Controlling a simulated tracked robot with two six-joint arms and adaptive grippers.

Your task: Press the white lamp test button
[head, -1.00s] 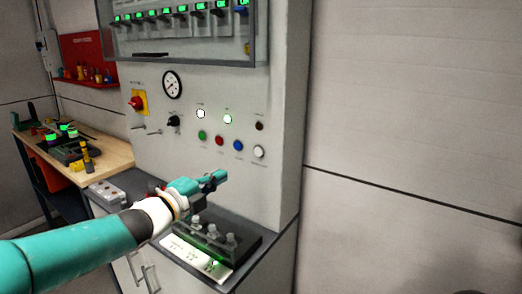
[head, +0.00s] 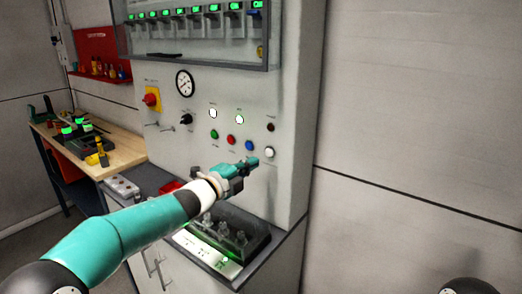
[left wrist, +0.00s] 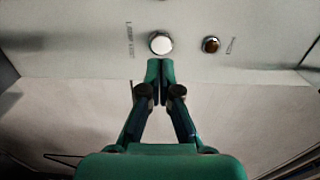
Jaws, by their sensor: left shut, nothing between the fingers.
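The white lamp test button (head: 269,152) is a round knob on the grey panel, at the right end of the lower row of buttons. It also shows in the left wrist view (left wrist: 160,43), just beyond my fingertips. My left gripper (head: 252,162) is shut and empty, with its tips just left of and below the button in the head view. In the left wrist view the closed fingertips (left wrist: 160,64) point at the button's near edge. I cannot tell whether they touch it. My right gripper is not in view.
Green (head: 214,134), red (head: 231,140) and blue (head: 249,145) buttons sit left of the white one. A dark amber lamp (head: 271,127) is above it. Below the arm, a black block with pegs (head: 240,238) stands on the ledge. A wooden bench (head: 122,150) is at left.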

